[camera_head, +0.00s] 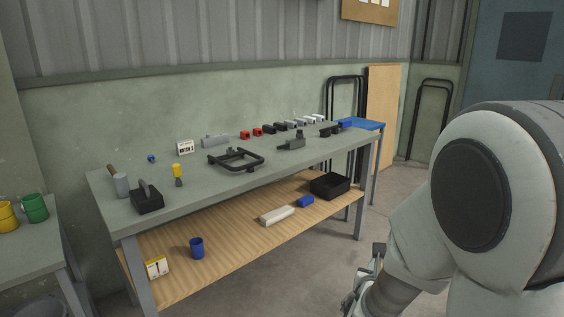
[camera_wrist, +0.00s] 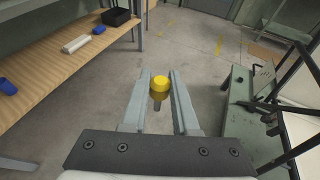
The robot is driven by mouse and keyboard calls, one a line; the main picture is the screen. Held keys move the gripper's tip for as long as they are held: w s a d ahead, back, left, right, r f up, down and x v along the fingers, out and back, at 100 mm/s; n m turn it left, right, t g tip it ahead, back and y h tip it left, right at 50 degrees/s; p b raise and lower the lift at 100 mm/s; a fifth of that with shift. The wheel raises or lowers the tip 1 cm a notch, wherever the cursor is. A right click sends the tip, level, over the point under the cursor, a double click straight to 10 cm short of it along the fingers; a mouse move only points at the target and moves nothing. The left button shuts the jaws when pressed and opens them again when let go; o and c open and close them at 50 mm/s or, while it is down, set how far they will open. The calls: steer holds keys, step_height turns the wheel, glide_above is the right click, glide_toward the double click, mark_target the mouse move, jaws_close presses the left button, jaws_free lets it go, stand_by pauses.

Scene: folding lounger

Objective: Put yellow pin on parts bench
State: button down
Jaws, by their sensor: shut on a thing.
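The yellow pin (camera_wrist: 160,84), with a round yellow head and a short grey shaft, is in the wrist view. My gripper (camera_wrist: 159,92) is shut on it, with a finger on either side, above open floor. In the head view my gripper (camera_head: 368,285) is partly hidden by my arm, at the right of the long bench. This grey-topped bench (camera_head: 190,195) has a wooden lower shelf. A similar yellow-headed piece (camera_head: 177,175) stands on its top. A smaller bench (camera_head: 30,258) is at the left; no label shows which is the parts bench.
The long bench's top holds a black frame (camera_head: 237,159), a black block (camera_head: 147,200) and a row of small blocks at the far end. The lower shelf holds a black bin (camera_head: 330,185). A grey-green stand (camera_wrist: 242,105) with dark bars is right in the wrist view.

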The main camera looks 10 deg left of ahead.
steer(key=r+p, duration=0.2)
steer(key=p, duration=0.1)
steer(key=r+p, duration=0.3)
steer(key=p, duration=0.1)
steer(key=s+r+p, duration=0.1)
steer(key=r+p, duration=0.1)
steer(key=p, duration=0.2)
steer(key=shift+r, duration=0.3)
steer(key=p, duration=0.1)
steer(key=r+p, duration=0.1)
steer(key=p, duration=0.1)
steer(key=shift+s+r, duration=0.15)
steer(key=shift+s, duration=0.2)
